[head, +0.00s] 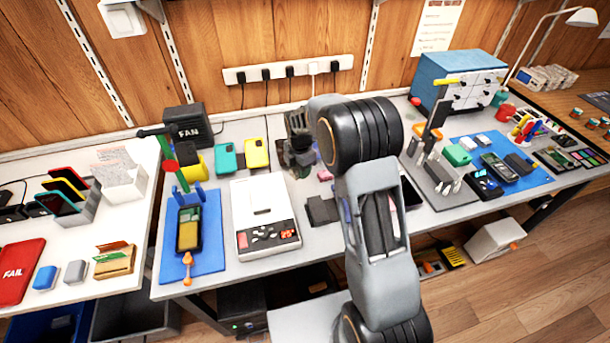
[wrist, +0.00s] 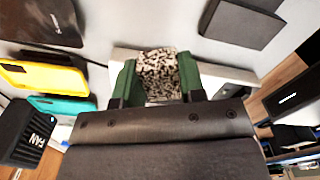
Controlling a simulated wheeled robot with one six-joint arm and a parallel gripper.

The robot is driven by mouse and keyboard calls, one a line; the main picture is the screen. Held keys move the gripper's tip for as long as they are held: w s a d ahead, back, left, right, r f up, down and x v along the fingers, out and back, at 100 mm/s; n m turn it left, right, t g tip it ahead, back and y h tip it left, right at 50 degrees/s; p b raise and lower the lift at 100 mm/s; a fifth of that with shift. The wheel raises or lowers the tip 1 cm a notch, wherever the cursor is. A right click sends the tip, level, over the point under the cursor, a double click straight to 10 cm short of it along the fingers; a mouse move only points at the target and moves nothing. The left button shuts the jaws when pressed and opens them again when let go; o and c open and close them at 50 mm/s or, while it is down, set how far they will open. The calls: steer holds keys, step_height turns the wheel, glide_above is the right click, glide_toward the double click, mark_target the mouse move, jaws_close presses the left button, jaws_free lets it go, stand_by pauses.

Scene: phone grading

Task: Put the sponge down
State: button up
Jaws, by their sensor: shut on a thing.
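My gripper (wrist: 157,84) shows in the wrist view with its two green fingers closed on a block with a black-and-white speckled face. This block, the sponge (wrist: 158,68), sits between the fingertips, over the grey-white bench top. In the head view my gripper (head: 301,160) is near the middle of the bench, partly behind my arm. The sponge cannot be made out clearly there. Whether its underside touches the bench cannot be told.
Yellow (head: 256,153) and teal (head: 227,157) phone cases stand left of my gripper. A black FAN box (head: 187,125) is farther left. A power strip (head: 288,69) runs along the wall.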

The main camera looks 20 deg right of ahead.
glide_above(305, 182)
step_height(305, 182, down, 5)
steer(key=shift+f, duration=0.2)
steer(key=shift+w+f, duration=0.1)
steer(key=shift+f, duration=1.5)
steer(key=shift+f, duration=0.2)
steer(key=o, duration=0.9)
